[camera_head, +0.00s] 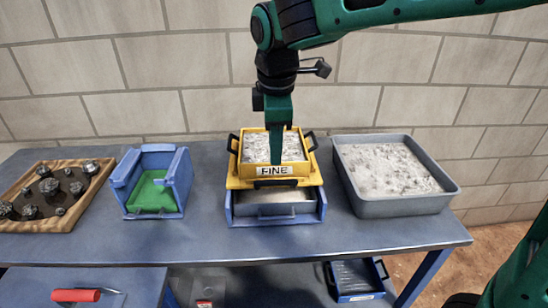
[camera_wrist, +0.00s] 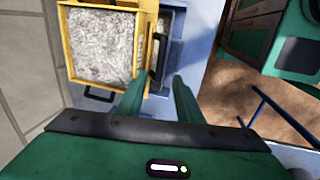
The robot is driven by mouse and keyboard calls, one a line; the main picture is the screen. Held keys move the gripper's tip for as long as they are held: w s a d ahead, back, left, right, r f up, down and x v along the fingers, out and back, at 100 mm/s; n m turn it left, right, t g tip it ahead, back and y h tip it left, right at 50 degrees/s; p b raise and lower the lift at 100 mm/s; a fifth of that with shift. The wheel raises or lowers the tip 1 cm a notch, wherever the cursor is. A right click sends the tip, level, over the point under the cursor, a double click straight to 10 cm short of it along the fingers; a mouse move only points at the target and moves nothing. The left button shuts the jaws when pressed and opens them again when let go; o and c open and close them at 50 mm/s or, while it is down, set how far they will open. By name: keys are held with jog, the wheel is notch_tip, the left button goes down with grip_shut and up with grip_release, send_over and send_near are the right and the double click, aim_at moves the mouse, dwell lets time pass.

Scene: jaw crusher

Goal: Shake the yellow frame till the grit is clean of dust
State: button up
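The yellow frame (camera_head: 236,182) carries a "FINE" label and black handles at its front and sides. It sits on a blue stand (camera_head: 305,216) with a grey pan (camera_head: 265,209) in it. Pale speckled grit (camera_head: 257,148) fills the frame, and it also shows in the wrist view (camera_wrist: 98,45). My gripper (camera_head: 276,160) points down and overlaps the frame's front part in the head view. In the wrist view my gripper (camera_wrist: 160,90) has its two fingers apart with nothing between them, near the front black handle (camera_wrist: 163,45). They look clear of the handle.
A grey tray (camera_head: 412,205) of pale grit stands at right. A blue holder (camera_head: 172,209) with a green pad and a wooden tray (camera_head: 42,225) of dark rocks stand at left.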

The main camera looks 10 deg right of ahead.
aim_at(272, 181)
jog(key=f, duration=0.3)
jog(key=w+f, duration=0.1)
jog(key=f, duration=0.3)
jog(key=w+f, duration=0.1)
jog(key=f, duration=0.2)
jog(key=shift+a+f, duration=0.25)
jog(key=shift+f, duration=0.05)
grip_shut()
